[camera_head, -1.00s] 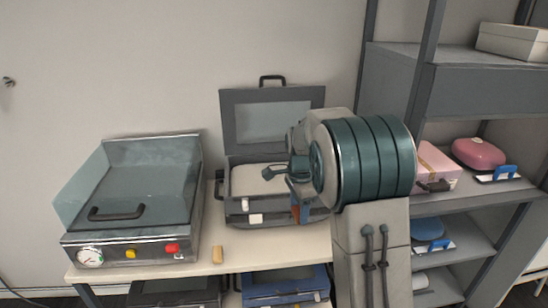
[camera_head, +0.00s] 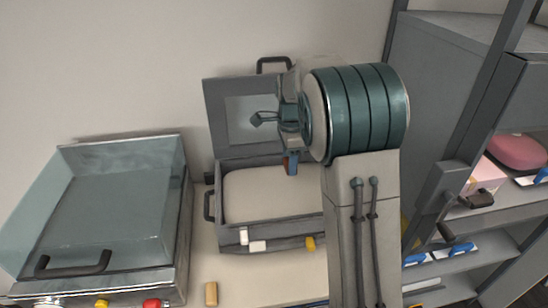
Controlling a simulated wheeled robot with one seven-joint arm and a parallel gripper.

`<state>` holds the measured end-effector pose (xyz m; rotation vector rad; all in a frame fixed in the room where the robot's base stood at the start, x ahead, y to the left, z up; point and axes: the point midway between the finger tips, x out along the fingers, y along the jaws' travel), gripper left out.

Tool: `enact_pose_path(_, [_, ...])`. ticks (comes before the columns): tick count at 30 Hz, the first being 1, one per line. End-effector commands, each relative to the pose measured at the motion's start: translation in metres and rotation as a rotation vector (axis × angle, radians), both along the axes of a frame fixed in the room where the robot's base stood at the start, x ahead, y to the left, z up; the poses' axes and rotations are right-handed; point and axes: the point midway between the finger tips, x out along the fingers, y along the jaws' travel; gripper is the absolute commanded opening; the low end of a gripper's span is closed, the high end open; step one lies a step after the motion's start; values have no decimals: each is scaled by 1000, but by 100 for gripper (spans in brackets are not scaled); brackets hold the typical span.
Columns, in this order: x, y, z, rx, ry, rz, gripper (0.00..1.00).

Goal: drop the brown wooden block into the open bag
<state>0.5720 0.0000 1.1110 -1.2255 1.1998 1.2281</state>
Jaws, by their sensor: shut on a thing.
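The open bag (camera_head: 285,242) is a grey case with its lid raised at the back and a pale inside. It stands on the table left of my arm. My gripper (camera_head: 291,157) is above the back part of the bag, mostly hidden by my own wrist. It is shut on the brown wooden block (camera_head: 292,167), of which only a small reddish-brown part shows. The block appears held over the bag's opening; its exact height above the inside is hard to tell.
A steel cooker with a clear cover (camera_head: 110,210) stands left of the bag. A small tan block (camera_head: 211,293) lies on the table (camera_head: 240,285) in front. Grey shelves (camera_head: 450,130) with a pink case (camera_head: 516,152) stand at the right, close to my arm.

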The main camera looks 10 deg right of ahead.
Motion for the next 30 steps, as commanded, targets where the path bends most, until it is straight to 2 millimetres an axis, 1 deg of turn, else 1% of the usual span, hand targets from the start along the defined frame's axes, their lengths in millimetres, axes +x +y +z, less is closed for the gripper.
enact_pose_path(4, [0,-1,-5,0,0,-1,32])
enact_pose_path(8, [0,-2,-17,0,1,-3,32])
enact_pose_path(15, [0,-1,-46,0,1,-2,32])
enact_pose_path(18, [0,-1,-56,0,1,-1,32])
enact_pose_path(22, [0,0,-61,0,1,1,32])
enact_pose_path(29, [0,0,-60,0,0,1,32])
enact_pose_path(30, [0,0,-60,0,0,1,59])
